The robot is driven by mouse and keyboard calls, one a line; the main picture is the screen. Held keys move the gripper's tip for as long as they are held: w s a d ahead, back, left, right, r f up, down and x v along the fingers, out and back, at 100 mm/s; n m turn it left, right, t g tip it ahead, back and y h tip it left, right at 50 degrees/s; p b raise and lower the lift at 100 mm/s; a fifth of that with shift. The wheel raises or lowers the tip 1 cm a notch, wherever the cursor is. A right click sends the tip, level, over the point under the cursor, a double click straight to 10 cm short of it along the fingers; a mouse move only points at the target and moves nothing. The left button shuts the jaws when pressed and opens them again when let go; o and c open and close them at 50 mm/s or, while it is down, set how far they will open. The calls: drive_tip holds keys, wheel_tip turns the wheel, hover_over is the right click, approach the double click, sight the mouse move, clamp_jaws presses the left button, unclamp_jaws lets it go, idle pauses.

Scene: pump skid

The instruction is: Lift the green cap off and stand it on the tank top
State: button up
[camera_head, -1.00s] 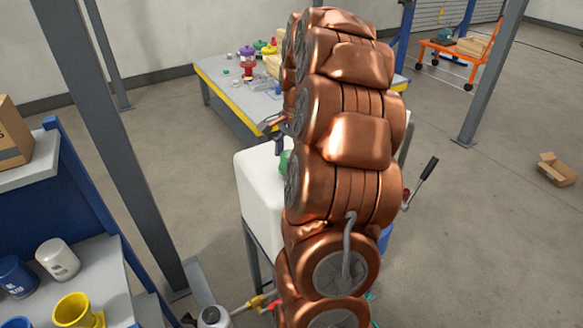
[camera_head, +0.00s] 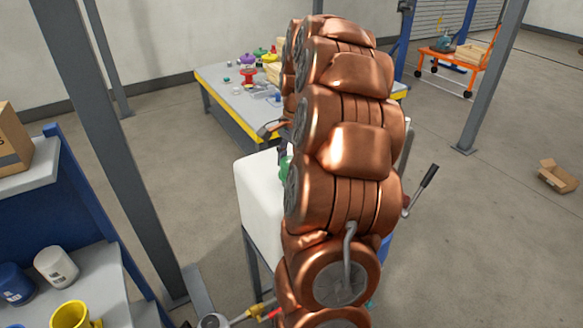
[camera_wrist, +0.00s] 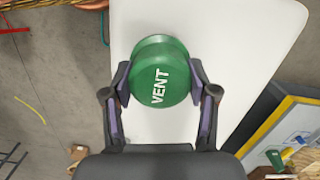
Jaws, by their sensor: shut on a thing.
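The green cap (camera_wrist: 160,75), marked VENT, is between my gripper's fingers (camera_wrist: 159,84) in the wrist view. A finger pad presses on each side of it, so my gripper is shut on the cap. The white tank top (camera_wrist: 225,45) lies under the cap. In the head view, the white tank (camera_head: 258,205) stands behind my copper arm, and only a small piece of the green cap (camera_head: 285,169) shows beside the arm. Whether the cap still touches its seat or is clear of it cannot be told.
A workbench (camera_head: 222,90) with a yellow edge and several small parts stands beyond the tank. A grey post (camera_head: 112,140) and a blue shelf unit (camera_head: 75,205) with cups are at left. A black-handled lever (camera_head: 428,177) is right of my arm. The tank top around the cap looks clear.

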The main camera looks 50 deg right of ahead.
sight(291, 162)
drive_tip(key=shift+r+b, duration=0.45)
drive_tip(key=shift+r, duration=0.95)
drive_tip(key=shift+s+a+r, duration=0.1)
drive_tip(key=shift+s+a, duration=0.05)
drive_tip(key=shift+s, duration=0.05)
drive_tip(key=s+a+b, duration=0.2)
drive_tip(key=s+a, duration=0.2)
drive_tip(key=s, duration=0.2)
drive_tip(key=s+a+r+b, duration=0.1)
drive_tip(key=s+a+b, duration=0.1)
drive_tip(key=s+a, duration=0.2)
drive_tip(key=s, duration=0.3)
drive_tip(key=shift+s+r, duration=0.15)
drive_tip(key=shift+r, duration=0.1)
drive_tip(key=shift+s, duration=0.1)
